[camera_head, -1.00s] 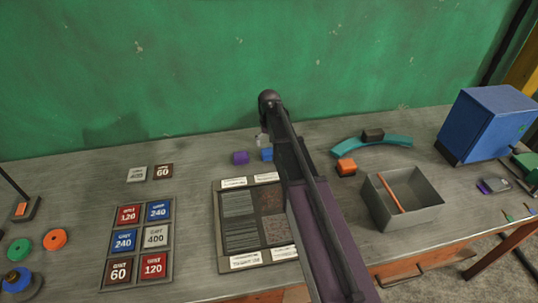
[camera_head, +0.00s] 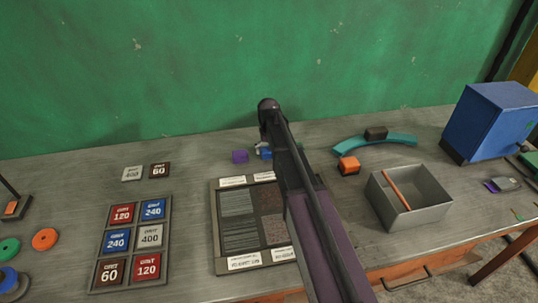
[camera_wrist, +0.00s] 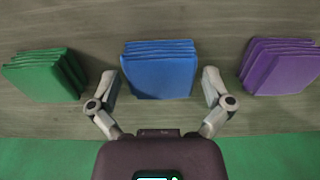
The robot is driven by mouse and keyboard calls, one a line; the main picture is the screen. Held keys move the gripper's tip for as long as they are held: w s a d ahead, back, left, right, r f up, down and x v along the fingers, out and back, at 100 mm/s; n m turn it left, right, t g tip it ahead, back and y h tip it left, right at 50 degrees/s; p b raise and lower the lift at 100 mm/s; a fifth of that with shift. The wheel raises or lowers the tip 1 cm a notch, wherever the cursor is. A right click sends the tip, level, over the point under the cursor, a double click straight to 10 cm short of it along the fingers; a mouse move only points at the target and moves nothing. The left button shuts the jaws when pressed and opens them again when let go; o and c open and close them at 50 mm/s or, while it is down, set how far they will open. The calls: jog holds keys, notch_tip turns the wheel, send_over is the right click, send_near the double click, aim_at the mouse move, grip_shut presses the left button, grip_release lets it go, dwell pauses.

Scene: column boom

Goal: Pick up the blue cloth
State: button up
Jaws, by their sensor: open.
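The blue cloth (camera_wrist: 160,72) is a folded stack lying on the bench. In the wrist view it sits between my two open fingers, with a gap on each side. My gripper (camera_wrist: 162,88) is open and empty, with one fingertip left of the cloth and one right of it. In the head view the blue cloth (camera_head: 265,153) shows only in part beside my arm, which hides the rest. How high the fingertips are above the bench is hard to tell.
A green folded cloth (camera_wrist: 45,75) lies to the left and a purple one (camera_wrist: 280,66) to the right in the wrist view. The purple cloth also shows in the head view (camera_head: 240,156). A green wall (camera_head: 180,70) stands behind the bench. A grey open box (camera_head: 408,208) stands right of my arm.

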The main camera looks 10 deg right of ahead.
dwell(0.4)
jog(key=c, duration=0.8)
jog(key=shift+c, duration=0.2)
jog(key=shift+r, duration=0.2)
notch_tip(320, 180, up, 4)
jog(key=p, duration=0.4)
jog(key=shift+f, duration=0.15)
jog(key=s+a, duration=0.1)
jog(key=s, duration=0.8)
jog(key=s+a+p, duration=0.1)
jog(key=s, duration=0.4)
jog(key=shift+s+a+r, duration=0.35)
jog(key=shift+r, duration=0.05)
jog(key=shift+s, duration=0.5)
jog(key=shift+a, duration=0.15)
